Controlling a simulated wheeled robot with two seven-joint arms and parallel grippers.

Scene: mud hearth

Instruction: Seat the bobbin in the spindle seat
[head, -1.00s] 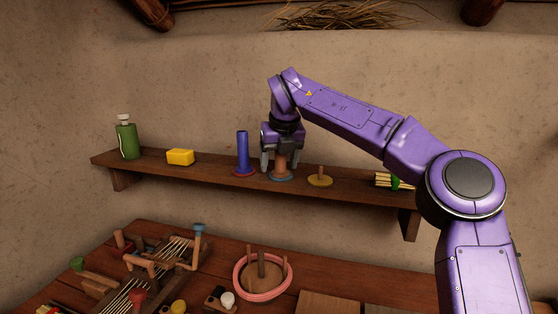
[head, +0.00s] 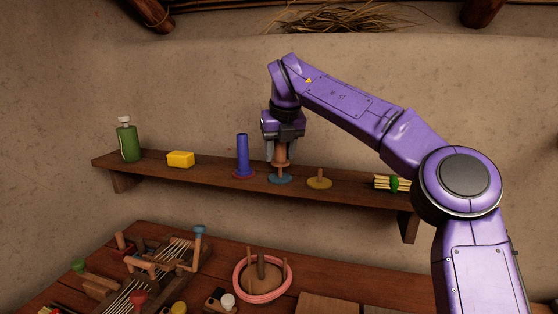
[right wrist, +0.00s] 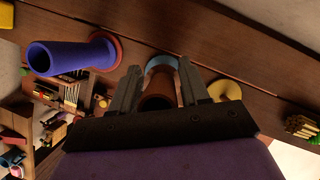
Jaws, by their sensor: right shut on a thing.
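The terracotta bobbin (head: 281,153) is upright between the fingers of my right gripper (head: 280,157), which is shut on it. It hangs just above a blue round base (head: 280,179) on the wall shelf, with a short stretch of peg showing between them. In the right wrist view the bobbin (right wrist: 157,101) sits between the fingers (right wrist: 159,74), with the blue base (right wrist: 161,63) beyond it. I cannot tell which thing is the spindle seat. My left gripper is out of view.
On the shelf (head: 210,172) a blue tube (head: 243,153) stands on a red base to the left. A yellow base with a bare peg (head: 319,182) and a bundle of sticks (head: 386,183) are to the right. A pink ring (head: 241,289) lies on the crowded table below.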

